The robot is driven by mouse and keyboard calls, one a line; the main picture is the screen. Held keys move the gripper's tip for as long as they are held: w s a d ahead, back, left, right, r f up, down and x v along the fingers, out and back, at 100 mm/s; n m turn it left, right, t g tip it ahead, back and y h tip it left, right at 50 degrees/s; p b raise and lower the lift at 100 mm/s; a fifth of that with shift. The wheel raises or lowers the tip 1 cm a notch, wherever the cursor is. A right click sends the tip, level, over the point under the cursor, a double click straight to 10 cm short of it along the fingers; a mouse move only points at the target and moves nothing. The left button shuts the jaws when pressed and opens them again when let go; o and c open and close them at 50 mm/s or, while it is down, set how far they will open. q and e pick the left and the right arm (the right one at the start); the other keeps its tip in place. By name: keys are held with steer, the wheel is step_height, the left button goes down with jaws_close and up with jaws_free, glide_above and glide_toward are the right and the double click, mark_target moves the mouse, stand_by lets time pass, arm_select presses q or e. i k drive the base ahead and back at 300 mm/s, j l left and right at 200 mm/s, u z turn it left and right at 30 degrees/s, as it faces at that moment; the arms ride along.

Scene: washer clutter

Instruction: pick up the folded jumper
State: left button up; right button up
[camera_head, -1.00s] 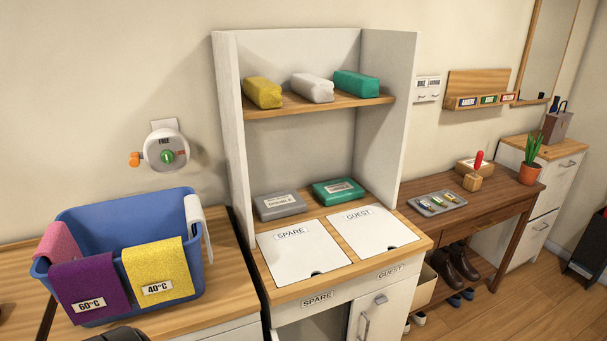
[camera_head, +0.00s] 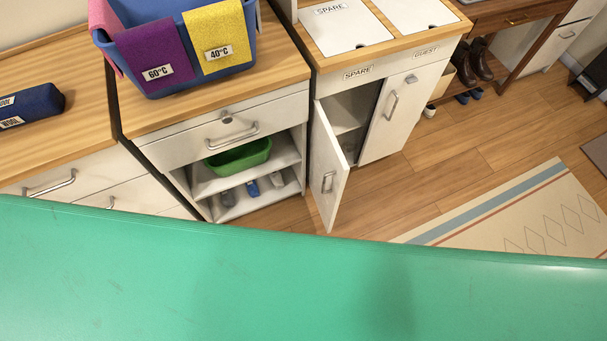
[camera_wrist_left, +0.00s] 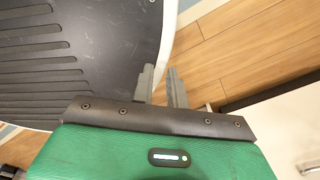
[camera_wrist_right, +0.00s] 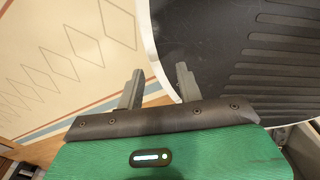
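I cannot make out for sure which thing is the folded jumper. A dark blue soft bundle (camera_head: 30,105) with white labels, partly cut off, lies on the wooden counter at the left of the head view; its label seems to read WOOL. My left gripper (camera_wrist_left: 160,69) is empty, its fingers a small gap apart over the floor. My right gripper (camera_wrist_right: 159,68) is open and empty over the floor and rug. Neither gripper shows in the head view.
A blue basket (camera_head: 269,35) with purple 60°C (camera_head: 152,60) and yellow 40°C (camera_head: 219,40) cloths stands on the counter. Below is a green basin (camera_head: 238,157) on a shelf. A cabinet door (camera_head: 328,170) hangs open.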

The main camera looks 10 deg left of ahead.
mark_target(28, 105)
steer(key=u, duration=1.95)
